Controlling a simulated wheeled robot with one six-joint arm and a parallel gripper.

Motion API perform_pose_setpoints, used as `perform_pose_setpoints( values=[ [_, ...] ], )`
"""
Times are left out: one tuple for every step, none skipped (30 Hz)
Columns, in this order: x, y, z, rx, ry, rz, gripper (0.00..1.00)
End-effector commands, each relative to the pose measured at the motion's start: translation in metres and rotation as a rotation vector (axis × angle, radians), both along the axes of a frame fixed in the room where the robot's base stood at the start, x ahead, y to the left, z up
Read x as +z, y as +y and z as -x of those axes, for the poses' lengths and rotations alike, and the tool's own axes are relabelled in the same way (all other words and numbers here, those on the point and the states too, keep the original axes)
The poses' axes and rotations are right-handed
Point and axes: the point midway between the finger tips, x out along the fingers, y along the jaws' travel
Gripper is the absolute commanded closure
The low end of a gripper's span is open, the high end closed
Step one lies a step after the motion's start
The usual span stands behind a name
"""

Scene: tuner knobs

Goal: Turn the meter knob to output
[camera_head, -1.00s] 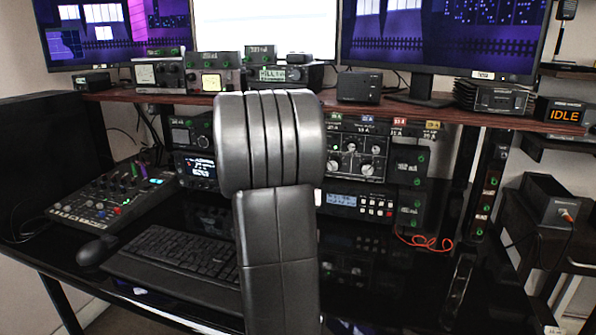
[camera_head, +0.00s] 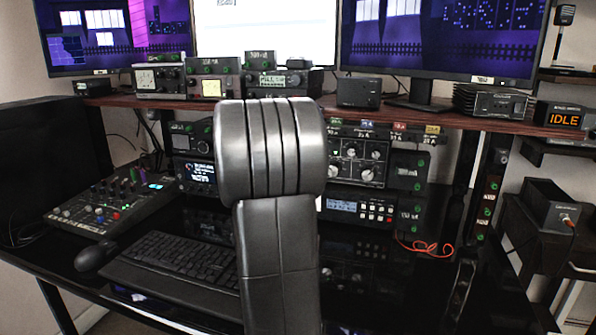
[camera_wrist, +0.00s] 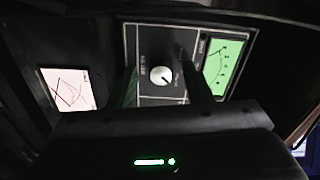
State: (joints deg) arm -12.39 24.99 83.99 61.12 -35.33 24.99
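In the wrist view a round white knob (camera_wrist: 161,74) sits on a dark panel (camera_wrist: 148,43) with small white print too small to read. A thin dark mark shows on the knob, but I cannot tell its setting. A green-lit meter (camera_wrist: 223,65) is right of the panel, and a pinkish meter with crossing lines (camera_wrist: 68,90) is to the left. My gripper (camera_wrist: 163,86) is open, its dark fingers apart on the left and right of the knob. I see no finger touching it. In the head view neither my gripper nor this knob can be made out.
In the head view a multi-knob unit (camera_head: 357,151) stands under the wooden shelf (camera_head: 455,119). A mixer (camera_head: 103,204), keyboard (camera_head: 178,262) and mouse (camera_head: 94,256) are on the left of the desk. A red cable (camera_head: 428,248) lies to the right. The middle is blocked from sight.

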Motion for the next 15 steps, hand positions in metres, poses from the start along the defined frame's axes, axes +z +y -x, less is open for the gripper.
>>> perform_pose_setpoints(
  values=[
    [0.000, 0.000, 0.000, 0.000, -0.001, 0.000, 0.55],
    [0.000, 0.000, 0.000, 0.000, -0.001, 0.000, 0.55],
    [0.001, 0.000, 0.001, 0.000, -0.001, 0.000, 0.55],
    [0.001, 0.001, 0.002, 0.001, -0.001, 0.000, 0.55],
    [0.001, 0.002, 0.004, 0.001, -0.001, 0.000, 0.55],
    [0.002, 0.003, 0.007, 0.001, -0.002, 0.001, 0.55],
    [0.002, 0.004, 0.011, 0.001, -0.002, 0.000, 0.55],
    [0.002, 0.006, 0.015, 0.002, -0.002, 0.001, 0.55],
    [0.002, 0.008, 0.021, 0.003, -0.001, 0.000, 0.55],
    [0.002, 0.010, 0.027, 0.003, 0.000, 0.000, 0.55],
    [0.002, 0.012, 0.033, 0.003, -0.001, 0.000, 0.55],
    [0.002, 0.015, 0.042, 0.004, 0.000, 0.000, 0.55],
    [0.003, 0.017, 0.049, 0.004, -0.001, 0.000, 0.55],
    [0.002, 0.019, 0.056, 0.003, 0.000, 0.000, 0.55],
    [0.002, 0.023, 0.065, 0.004, 0.000, 0.000, 0.55]
  ],
)
